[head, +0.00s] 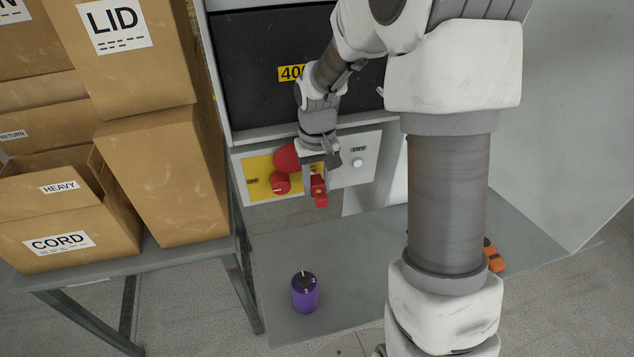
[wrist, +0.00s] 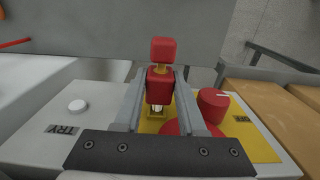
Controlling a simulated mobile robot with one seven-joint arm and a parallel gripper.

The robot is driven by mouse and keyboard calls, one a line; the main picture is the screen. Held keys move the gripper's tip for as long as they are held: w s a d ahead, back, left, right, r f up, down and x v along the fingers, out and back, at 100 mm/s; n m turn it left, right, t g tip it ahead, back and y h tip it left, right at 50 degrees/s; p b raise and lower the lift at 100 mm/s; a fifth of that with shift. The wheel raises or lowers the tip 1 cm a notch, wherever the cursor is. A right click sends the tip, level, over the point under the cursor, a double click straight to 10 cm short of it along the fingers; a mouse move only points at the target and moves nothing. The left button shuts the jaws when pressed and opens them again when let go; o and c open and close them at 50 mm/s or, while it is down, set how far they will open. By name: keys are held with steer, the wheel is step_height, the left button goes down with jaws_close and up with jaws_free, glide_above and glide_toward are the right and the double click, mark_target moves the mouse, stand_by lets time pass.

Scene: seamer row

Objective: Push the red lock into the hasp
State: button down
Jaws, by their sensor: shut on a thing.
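My gripper (head: 315,182) is shut on the red lock (head: 320,191), in front of the panel at the back. In the wrist view the lock (wrist: 160,88) sits between the two grey fingers, with a second red block beyond it and a brass-coloured band between them. A small yellow bracket (wrist: 156,114), which looks like the hasp, shows just below the lock against the yellow plate (wrist: 240,135). The fingers and lock hide part of it. I cannot tell whether lock and bracket touch.
A red rotary knob (head: 280,183) and a red dome (head: 287,158) are close left of my gripper. A white button (head: 357,163) is to the right. Cardboard boxes (head: 160,170) fill the left.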

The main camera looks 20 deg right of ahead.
mark_target(316, 179)
steer(key=shift+w, duration=0.5)
stand_by(0.3)
steer(key=shift+c, duration=2)
jaws_free()
step_height(316, 179, up, 18)
steer(key=shift+f, duration=0.25)
steer(key=s+r+t, duration=0.2)
steer(key=s+t, duration=0.3)
steer(key=s, duration=1.6)
steer(key=shift+s+t, duration=0.25)
steer(key=shift+t, duration=0.05)
